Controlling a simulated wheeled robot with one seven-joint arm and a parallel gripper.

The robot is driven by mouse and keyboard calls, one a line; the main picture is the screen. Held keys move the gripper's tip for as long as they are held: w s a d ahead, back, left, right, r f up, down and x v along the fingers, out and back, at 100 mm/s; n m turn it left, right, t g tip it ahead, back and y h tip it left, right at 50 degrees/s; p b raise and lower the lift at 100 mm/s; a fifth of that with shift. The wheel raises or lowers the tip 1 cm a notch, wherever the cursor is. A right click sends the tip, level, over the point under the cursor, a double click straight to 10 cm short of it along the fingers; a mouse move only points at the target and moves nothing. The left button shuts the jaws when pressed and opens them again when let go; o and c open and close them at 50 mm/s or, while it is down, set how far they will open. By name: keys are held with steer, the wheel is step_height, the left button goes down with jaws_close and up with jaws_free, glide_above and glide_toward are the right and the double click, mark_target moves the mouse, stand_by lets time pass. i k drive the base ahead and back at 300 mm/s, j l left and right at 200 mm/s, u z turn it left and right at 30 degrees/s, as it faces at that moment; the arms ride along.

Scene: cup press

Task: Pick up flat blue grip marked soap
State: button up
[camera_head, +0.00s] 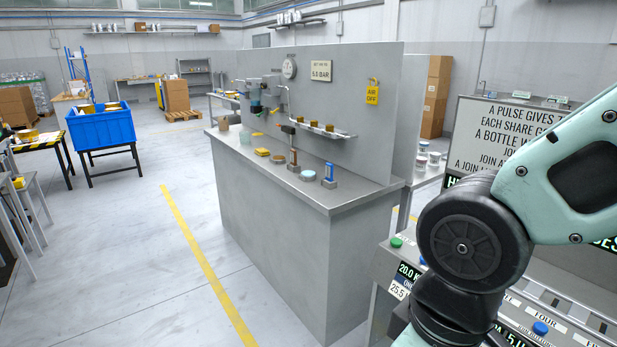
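On the grey bench (345,196) a narrow upright blue piece (329,171) stands on a small dark base near the right end. It looks like a flat blue grip, but any soap mark is too small to read. A round pale-blue item (307,175) lies just left of it. My gripper is not in view. Only links of my arm show, at the right edge, well to the right of the blue piece.
A backboard (345,95) with a shelf (322,130) rises behind. A console (395,262) stands at right. Open floor (130,260) lies left.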

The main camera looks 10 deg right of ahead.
mark_target(329, 168)
steer(key=i+j+u, duration=0.1)
steer(key=i+j, duration=0.2)
steer(key=i, duration=0.35)
steer(key=i+j+u, duration=0.15)
steer(key=i, duration=0.45)
steer(key=i+j+u, duration=0.1)
steer(key=i+j, duration=0.15)
steer(key=i, duration=0.4)
steer(key=i+j+u, duration=0.1)
steer(key=i, duration=0.55)
